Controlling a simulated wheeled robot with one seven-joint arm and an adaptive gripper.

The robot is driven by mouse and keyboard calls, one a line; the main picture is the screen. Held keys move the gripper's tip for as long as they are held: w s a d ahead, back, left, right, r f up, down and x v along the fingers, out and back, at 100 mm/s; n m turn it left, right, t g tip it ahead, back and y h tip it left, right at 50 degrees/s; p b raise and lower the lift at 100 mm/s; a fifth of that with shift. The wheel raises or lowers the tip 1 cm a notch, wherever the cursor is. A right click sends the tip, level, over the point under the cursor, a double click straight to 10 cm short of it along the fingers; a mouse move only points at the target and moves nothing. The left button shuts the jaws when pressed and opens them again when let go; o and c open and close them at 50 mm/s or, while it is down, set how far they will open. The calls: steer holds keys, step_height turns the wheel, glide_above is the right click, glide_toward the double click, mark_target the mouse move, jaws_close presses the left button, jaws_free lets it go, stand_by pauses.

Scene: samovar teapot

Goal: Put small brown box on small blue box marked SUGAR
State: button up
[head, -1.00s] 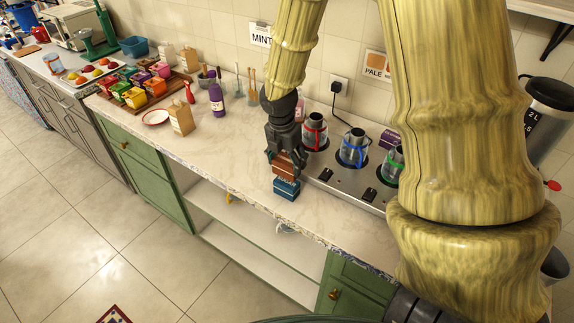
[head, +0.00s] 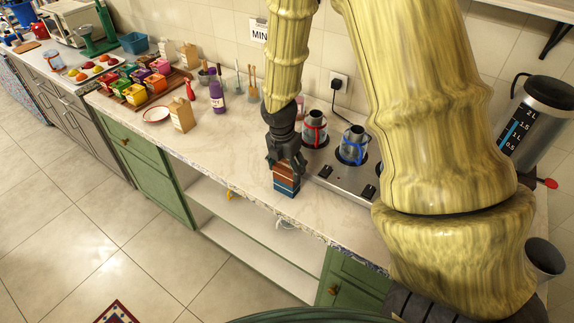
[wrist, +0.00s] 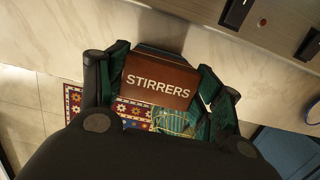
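The small brown box (head: 287,171), labelled STIRRERS in the wrist view (wrist: 158,82), is between the fingers of my gripper (head: 285,160). The fingers are closed against its two sides, as the wrist view of my gripper (wrist: 160,92) also shows. The small blue box (head: 286,188) sits on the counter near its front edge, directly under the brown box. In the head view the brown box appears to rest on the blue box, with no clear gap between them. The blue box's label is not readable, and the brown box hides it in the wrist view.
A metal stand (head: 334,177) with red-banded (head: 315,130) and blue-banded (head: 354,146) pots is close on the right. A paper carton (head: 181,115) and purple bottle (head: 216,96) stand to the left. The counter (head: 225,150) between is clear.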

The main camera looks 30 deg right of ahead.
mark_target(284, 169)
steer(key=o, duration=0.4)
steer(key=shift+o, duration=0.2)
steer(key=shift+r, duration=0.1)
step_height(284, 169, up, 12)
steer(key=a+b, duration=0.1)
steer(key=shift+s+a, duration=0.3)
steer(key=shift+s, duration=0.05)
stand_by(0.4)
